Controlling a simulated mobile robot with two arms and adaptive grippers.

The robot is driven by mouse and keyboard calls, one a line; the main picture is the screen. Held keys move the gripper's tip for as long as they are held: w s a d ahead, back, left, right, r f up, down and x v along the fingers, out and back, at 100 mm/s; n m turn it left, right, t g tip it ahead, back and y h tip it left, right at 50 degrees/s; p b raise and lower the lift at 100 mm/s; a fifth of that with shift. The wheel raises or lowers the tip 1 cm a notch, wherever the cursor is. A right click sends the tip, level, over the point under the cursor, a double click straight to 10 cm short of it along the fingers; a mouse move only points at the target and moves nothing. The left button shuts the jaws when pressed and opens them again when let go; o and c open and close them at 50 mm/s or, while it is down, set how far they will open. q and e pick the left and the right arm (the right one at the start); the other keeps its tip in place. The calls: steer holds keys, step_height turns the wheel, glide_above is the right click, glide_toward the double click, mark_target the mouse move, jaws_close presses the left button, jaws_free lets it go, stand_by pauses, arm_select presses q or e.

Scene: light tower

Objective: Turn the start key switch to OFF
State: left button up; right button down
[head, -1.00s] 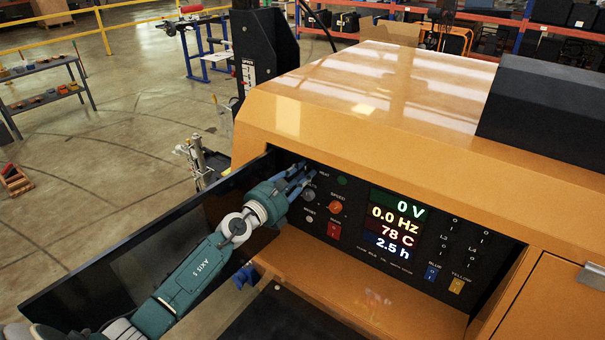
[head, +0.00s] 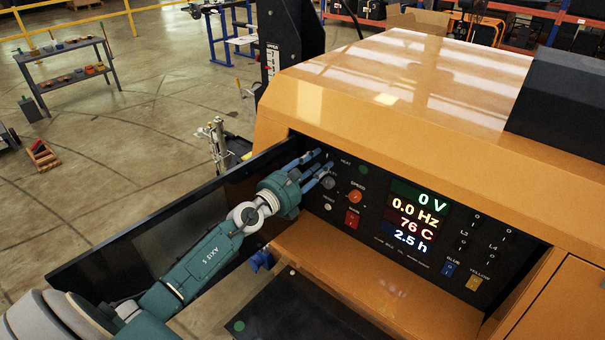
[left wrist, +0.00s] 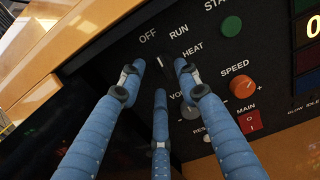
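The start key switch (left wrist: 161,62) is a small dark part with a pale edge on the black control panel (head: 386,247). In the left wrist view it sits below the OFF and RUN labels, with HEAT to its right. Which label it points to is hard to tell. My left gripper (head: 318,163) is at the panel's upper left corner and hides the switch in the head view. In the left wrist view its three blue fingers (left wrist: 159,72) are spread around the switch, with visible gaps.
Close by are a green button (left wrist: 231,26), a grey knob (left wrist: 190,110), the orange SPEED knob (left wrist: 242,87) and the red MAIN switch (left wrist: 250,121). A lit display (head: 414,218) is further right. A black open door (head: 150,222) stands left of the panel, under my arm.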

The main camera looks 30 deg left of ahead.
arm_select(q)
steer(key=s+a, duration=0.1)
steer(key=s, duration=0.8)
steer(key=shift+s+a, duration=0.3)
steer(key=shift+s, duration=0.05)
steer(key=shift+r, duration=0.15)
